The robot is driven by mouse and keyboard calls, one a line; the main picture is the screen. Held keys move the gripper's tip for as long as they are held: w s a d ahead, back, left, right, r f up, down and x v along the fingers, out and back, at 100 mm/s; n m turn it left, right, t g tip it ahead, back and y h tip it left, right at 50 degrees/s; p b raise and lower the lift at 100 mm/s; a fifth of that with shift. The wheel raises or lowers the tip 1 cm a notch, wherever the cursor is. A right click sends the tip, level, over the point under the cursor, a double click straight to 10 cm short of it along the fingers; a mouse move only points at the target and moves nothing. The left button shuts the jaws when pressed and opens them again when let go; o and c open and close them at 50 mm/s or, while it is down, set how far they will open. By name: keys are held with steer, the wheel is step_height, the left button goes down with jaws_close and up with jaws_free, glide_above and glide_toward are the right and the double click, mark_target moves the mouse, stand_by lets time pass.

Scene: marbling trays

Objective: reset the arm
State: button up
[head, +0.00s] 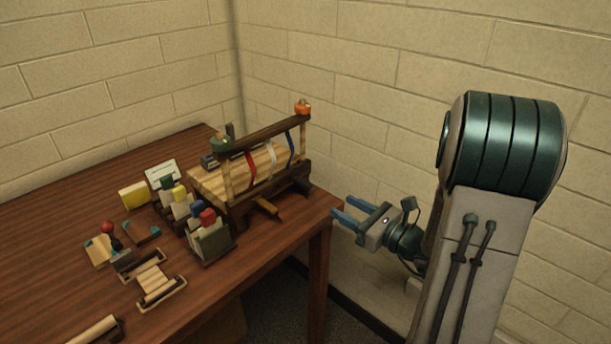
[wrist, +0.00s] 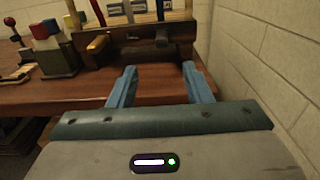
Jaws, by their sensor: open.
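My gripper (head: 345,212) is at the right of the head view, just past the right edge of the brown wooden table (head: 60,235). Its two blue fingers are apart with nothing between them. In the wrist view my gripper (wrist: 158,82) points at the table's edge (wrist: 90,96), and the fingers show against its brown side. My arm comes down from the right of the head view, with the wall behind it.
A wooden rack (head: 272,133) with red, white and blue strips stands near the table's right end. Blocks, holders and a small tray (head: 160,290) lie left of it. A block wall (head: 400,120) runs close behind. Open floor shows below the table's right end.

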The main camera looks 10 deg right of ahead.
steer(key=s+a+r+n+g+p, duration=0.3)
steer(key=s+a+n+g+p, duration=0.1)
steer(key=s+a+n+g, duration=1.1)
steer(key=s+d+r+n+t+h+p, duration=0.3)
steer(key=d+n+h, duration=0.6)
steer(key=n, duration=0.4)
step_height(320, 180, up, 3)
steer(key=shift+s+f+h, duration=0.15)
steer(key=shift+s+h, duration=0.35)
steer(key=shift+h, duration=0.3)
